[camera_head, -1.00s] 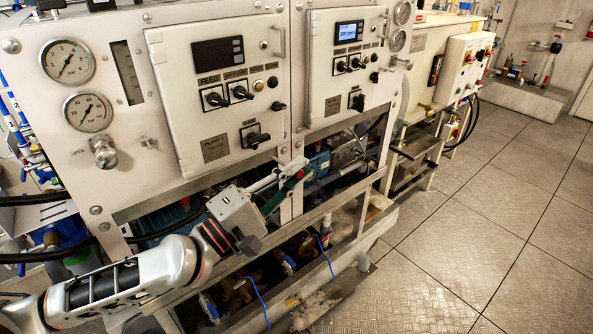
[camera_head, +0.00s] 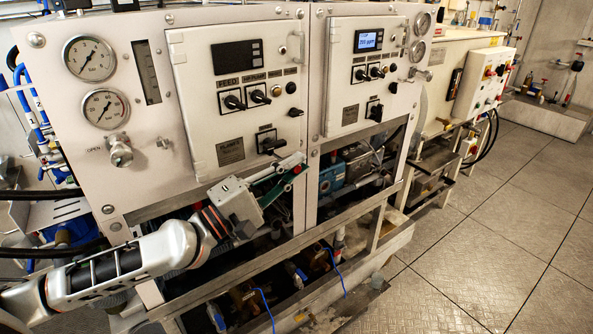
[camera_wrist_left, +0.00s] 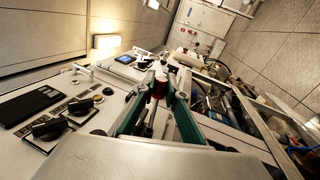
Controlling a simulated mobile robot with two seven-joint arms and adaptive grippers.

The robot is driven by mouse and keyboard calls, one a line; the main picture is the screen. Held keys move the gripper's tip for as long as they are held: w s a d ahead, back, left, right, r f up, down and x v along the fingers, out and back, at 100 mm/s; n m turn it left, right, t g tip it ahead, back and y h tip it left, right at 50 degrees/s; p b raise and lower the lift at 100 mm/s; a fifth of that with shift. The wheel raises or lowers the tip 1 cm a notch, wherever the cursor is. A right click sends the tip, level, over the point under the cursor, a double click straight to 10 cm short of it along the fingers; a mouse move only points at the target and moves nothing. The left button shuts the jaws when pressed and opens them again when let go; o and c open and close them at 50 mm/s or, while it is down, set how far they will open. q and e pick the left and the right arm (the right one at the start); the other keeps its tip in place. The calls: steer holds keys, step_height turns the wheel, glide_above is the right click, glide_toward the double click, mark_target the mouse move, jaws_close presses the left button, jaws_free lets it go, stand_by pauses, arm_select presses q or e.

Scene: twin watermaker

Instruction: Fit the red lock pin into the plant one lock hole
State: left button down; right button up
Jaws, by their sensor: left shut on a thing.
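My left gripper (camera_head: 296,165) is in front of the plant one panel (camera_head: 232,115), just below and right of its lowest black rotary switch (camera_head: 270,142). Its green-sided fingers are shut on the red lock pin. In the left wrist view the pin (camera_wrist_left: 160,86) shows as a small red piece between the fingertips (camera_wrist_left: 162,82). In the head view only a red speck (camera_head: 297,170) shows at the tips. The lock hole cannot be made out. I cannot tell whether the pin touches the panel. My right gripper is not in view.
The plant two panel (camera_head: 367,80) with a lit display stands to the right. A metal frame rail (camera_head: 300,245) runs below, with pipes and blue cables behind it. Gauges (camera_head: 90,58) and a valve knob (camera_head: 120,152) are at left. The tiled floor (camera_head: 490,235) at right is clear.

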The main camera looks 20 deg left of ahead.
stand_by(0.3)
arm_select(q)
steer(key=shift+p, duration=0.65)
stand_by(1.6)
steer(key=shift+w+a+f+b, duration=0.2)
steer(key=shift+w+a+b, duration=1.1)
steer(key=shift+a, duration=0.25)
steer(key=c, duration=2)
jaws_free()
steer(key=shift+o, duration=0.2)
steer(key=shift+s+a, duration=0.1)
steer(key=shift+s, duration=0.05)
glide_toward(283, 159)
steer(key=shift+v, duration=1.1)
steer(key=shift+f, duration=0.15)
